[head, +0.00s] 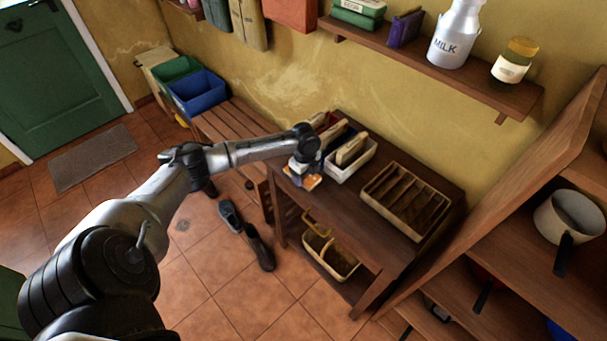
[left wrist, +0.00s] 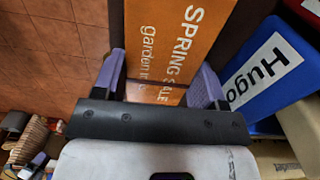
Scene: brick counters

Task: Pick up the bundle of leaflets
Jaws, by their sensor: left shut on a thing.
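The bundle of leaflets (left wrist: 165,35) is orange with white "SPRING SALE" print. It fills the space between the purple fingers of my left gripper (left wrist: 160,82) in the left wrist view. My left gripper (head: 304,175) is shut on it. In the head view the bundle shows as a small orange and white patch (head: 314,182) under the gripper, at the left front end of the dark wooden table (head: 350,204). I cannot tell whether it touches the tabletop. My right gripper is not in view.
A blue box labelled "Hugo" (left wrist: 262,62) stands close to the right of the fingers. A white box (head: 360,163) and a divided wooden tray (head: 408,200) stand on the table. A basket (head: 328,256) sits on the lower shelf. A wooden bench (head: 235,123) adjoins on the left.

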